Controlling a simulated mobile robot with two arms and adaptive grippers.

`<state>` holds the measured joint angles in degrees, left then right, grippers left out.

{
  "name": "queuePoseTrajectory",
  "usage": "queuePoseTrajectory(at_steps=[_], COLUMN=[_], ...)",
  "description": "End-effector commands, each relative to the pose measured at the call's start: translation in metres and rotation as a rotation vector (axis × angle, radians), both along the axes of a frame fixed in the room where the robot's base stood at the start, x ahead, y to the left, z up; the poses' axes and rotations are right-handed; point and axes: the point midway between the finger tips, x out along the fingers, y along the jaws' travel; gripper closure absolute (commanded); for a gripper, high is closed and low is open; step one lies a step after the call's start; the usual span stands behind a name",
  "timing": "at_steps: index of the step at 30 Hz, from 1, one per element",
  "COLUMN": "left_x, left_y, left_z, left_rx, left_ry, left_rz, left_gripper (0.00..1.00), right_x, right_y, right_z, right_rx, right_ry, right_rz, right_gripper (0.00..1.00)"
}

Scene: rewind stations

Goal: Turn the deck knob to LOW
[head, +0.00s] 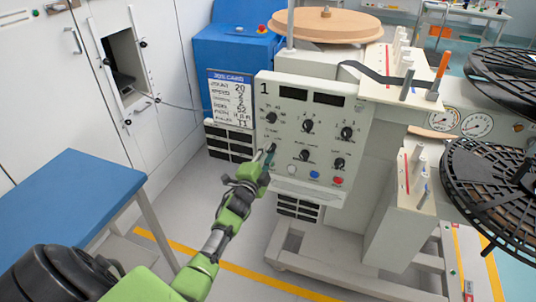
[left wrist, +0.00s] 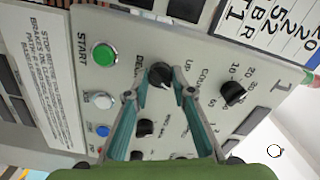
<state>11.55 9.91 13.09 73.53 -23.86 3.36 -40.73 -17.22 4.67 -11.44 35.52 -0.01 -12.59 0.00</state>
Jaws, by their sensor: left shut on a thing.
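The grey-white control panel (head: 290,98), marked 1, stands on the front of the machine and carries several black knobs. My left gripper (head: 268,150) reaches its left side from the lower left. In the left wrist view, the two teal fingers of my left gripper (left wrist: 165,88) close on the sides of the black deck knob (left wrist: 160,74). The lettering around this knob is partly covered, and I cannot read its pointer position. In the head view my fingers mostly hide the knob. My right gripper is not in view.
A green START button (left wrist: 103,55) sits close to the fingers, with white, blue and red (head: 338,181) buttons along the panel's lower edge. Another black knob (head: 271,118) is just above. A blue-topped table (head: 85,195) stands at left. Black reels (head: 490,190) are at right.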

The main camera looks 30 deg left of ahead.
Motion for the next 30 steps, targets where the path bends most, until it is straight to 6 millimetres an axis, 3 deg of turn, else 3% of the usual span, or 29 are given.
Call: queuePoseTrajectory(at_steps=[18, 19, 20, 30], left_x=[-0.0003, -0.0003, -0.0003, -0.0006], left_y=[-0.0002, -0.0002, -0.0002, -0.0002], left_z=[-0.0007, -0.0007, -0.0007, -0.0004], left_rx=[0.041, 0.041, 0.041, 0.04], left_ry=[0.012, 0.012, 0.012, 0.011], left_rz=[-0.001, -0.001, -0.001, 0.0], left_gripper=[0.99, 0.69, 0.62, 0.6], right_x=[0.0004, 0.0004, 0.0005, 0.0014], right_y=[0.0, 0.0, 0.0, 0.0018], right_z=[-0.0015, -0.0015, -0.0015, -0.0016], right_rx=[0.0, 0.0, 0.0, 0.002], right_ry=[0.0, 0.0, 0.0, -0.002], right_rz=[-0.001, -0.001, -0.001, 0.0], right_gripper=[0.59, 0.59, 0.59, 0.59])
